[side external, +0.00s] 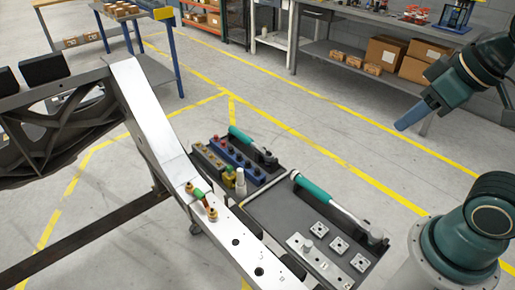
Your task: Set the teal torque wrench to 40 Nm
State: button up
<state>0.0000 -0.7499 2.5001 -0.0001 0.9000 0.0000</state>
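Two teal-handled wrenches show. One (336,206) lies along the right grey tray, its teal grip at the far left end and its dark head at the near right. The other (252,145) lies at the back of the left tray, with its dark head to the right. I cannot tell their settings; any scale is too small to read. My gripper (405,124), a blue-grey tapered end, hangs in the air at the upper right, apart from both wrenches. I cannot make out separate fingers, or whether it is open or shut.
The right tray (264,208) also holds square metal pieces (339,245) and a metal plate (318,262). Yellow and blue blocks (235,157) with knobs sit on the left tray. A silver chassis rail (150,115) with a brass fitting (204,204) runs beside the trays. Shelves stand behind.

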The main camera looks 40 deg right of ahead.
jog(key=o, duration=0.4)
jog(key=shift+o, duration=0.2)
jog(key=w+d+g+h, duration=0.1)
jog(key=w+d+g, duration=0.15)
jog(key=w, duration=1.25)
jog(key=w+d+f+h, duration=0.1)
jog(key=w+d+f, duration=0.1)
jog(key=w+f, duration=0.85)
jog(key=w+d+f+g+h, duration=0.1)
jog(key=w+f, duration=0.4)
jog(key=f, duration=0.2)
jog(key=w+d+f+g+h, duration=0.1)
jog(key=w+d+f, duration=0.1)
jog(key=w+f, duration=0.4)
notch_tip(320, 180, down, 20)
jog(key=d+g+h, duration=0.1)
jog(key=d, duration=0.1)
jog(key=shift+s+d, duration=0.35)
jog(key=shift+f, duration=0.15)
